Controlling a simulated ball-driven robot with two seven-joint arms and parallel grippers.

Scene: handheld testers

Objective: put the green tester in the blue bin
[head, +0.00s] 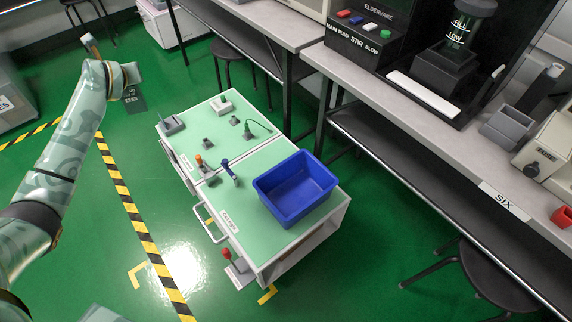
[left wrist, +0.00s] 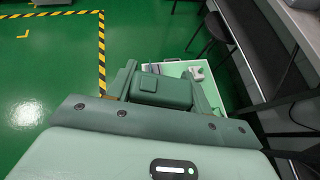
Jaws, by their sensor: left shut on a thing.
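My left gripper (head: 131,75) is raised above the floor, left of and apart from the cart. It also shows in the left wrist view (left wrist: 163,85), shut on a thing. A tan piece with a pale head (head: 91,44) shows beside the hand. A small dark green piece with a thin curved neck (head: 249,130) stands on the cart; I cannot tell if it is the green tester. The blue bin (head: 295,187) sits at the cart's near right end and looks empty. My right gripper is not in view.
The pale green cart (head: 265,158) also bears a dark blue handheld piece (head: 229,172), an orange-topped piece (head: 199,160) and grey holders (head: 172,125). A red-topped lever (head: 228,254) is at its near corner. A bench (head: 400,115) runs along the right.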

